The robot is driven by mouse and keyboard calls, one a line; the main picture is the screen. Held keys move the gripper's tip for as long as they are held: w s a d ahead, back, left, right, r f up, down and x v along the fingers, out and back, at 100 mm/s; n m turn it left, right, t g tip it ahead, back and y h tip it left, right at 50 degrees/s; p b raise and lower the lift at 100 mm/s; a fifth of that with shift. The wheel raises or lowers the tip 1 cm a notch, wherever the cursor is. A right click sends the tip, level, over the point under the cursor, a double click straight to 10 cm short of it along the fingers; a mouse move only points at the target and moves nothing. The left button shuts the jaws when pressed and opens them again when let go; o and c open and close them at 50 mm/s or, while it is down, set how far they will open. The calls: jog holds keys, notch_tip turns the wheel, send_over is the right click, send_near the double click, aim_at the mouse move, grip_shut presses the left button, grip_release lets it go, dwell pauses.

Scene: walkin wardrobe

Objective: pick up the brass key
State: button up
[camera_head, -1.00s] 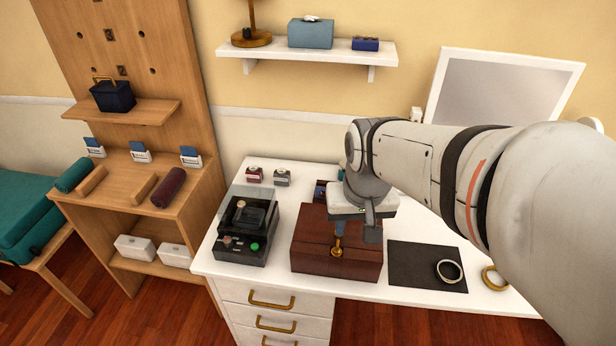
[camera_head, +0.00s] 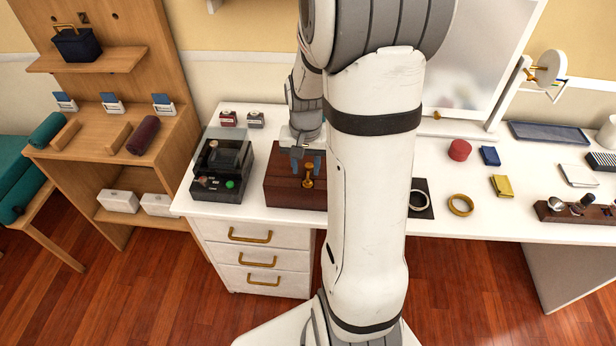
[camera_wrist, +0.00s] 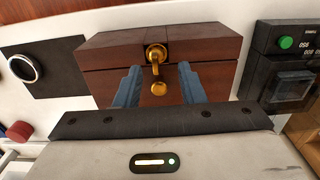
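The brass key (camera_head: 308,178) is at the dark wooden box (camera_head: 283,190) on the white desk. In the wrist view the key (camera_wrist: 157,72) shows a round head against the upper front of the box (camera_wrist: 212,48) and a stem with a rounded end toward me. My gripper (camera_head: 307,162) is at the box, partly behind my arm. In the wrist view my gripper (camera_wrist: 159,70) is open, with one blue-grey finger on each side of the key and visible gaps between. Whether the key sits in a lock cannot be told.
A black device with a green button (camera_head: 222,165) stands just left of the box. A dark mat (camera_head: 421,212) with a ring lies to the right. A brass ring (camera_head: 460,205), a red round box (camera_head: 459,150) and a mirror (camera_head: 465,65) are farther right.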

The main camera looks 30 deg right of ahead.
aim_at(308, 175)
jog(key=f, duration=0.3)
jog(key=shift+s+d+f, duration=0.15)
jog(key=shift+s, duration=0.05)
jog(key=shift+c, duration=0.2)
jog(key=shift+s, duration=0.1)
grip_shut()
